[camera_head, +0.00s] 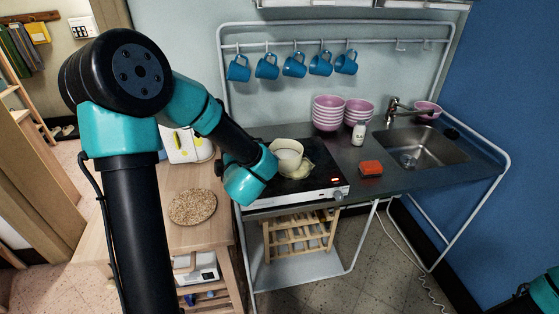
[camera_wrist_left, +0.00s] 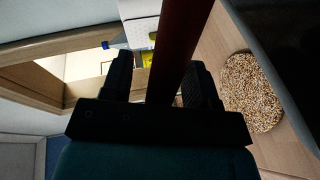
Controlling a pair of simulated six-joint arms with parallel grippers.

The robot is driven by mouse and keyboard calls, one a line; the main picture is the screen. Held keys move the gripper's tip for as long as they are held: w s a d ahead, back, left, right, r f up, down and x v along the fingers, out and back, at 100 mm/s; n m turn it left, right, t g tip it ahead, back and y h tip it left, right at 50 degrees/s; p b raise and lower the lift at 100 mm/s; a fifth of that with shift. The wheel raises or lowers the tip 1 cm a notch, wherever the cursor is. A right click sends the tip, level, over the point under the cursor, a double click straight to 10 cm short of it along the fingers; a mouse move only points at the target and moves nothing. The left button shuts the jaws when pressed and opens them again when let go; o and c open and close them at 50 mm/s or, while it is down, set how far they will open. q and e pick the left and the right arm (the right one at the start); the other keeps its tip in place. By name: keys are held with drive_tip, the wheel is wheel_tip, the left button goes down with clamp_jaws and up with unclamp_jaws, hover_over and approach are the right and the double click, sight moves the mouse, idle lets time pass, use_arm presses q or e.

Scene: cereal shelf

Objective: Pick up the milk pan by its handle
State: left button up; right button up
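The milk pan (camera_head: 288,152) is a small cream-coloured pan on the black hob in the head view. My left arm reaches in to its left, and the wrist housing hides the handle and my left fingers there. In the left wrist view a dark red-brown bar, which looks like the pan's handle (camera_wrist_left: 180,45), runs between the two black fingers of my left gripper (camera_wrist_left: 160,80). The fingers are apart, with a gap visible between the left finger and the bar. The pan's bowl is out of the wrist view. My right gripper is not in view.
The hob (camera_head: 310,184) sits on a dark counter with a red sponge (camera_head: 371,168), a small white bottle (camera_head: 359,134), pink bowls (camera_head: 328,112) and a sink (camera_head: 425,148). Blue mugs (camera_head: 295,66) hang above. A round speckled mat (camera_head: 193,207) lies on the wooden table at left.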

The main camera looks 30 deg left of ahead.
use_arm(q)
clamp_jaws()
idle(0.6)
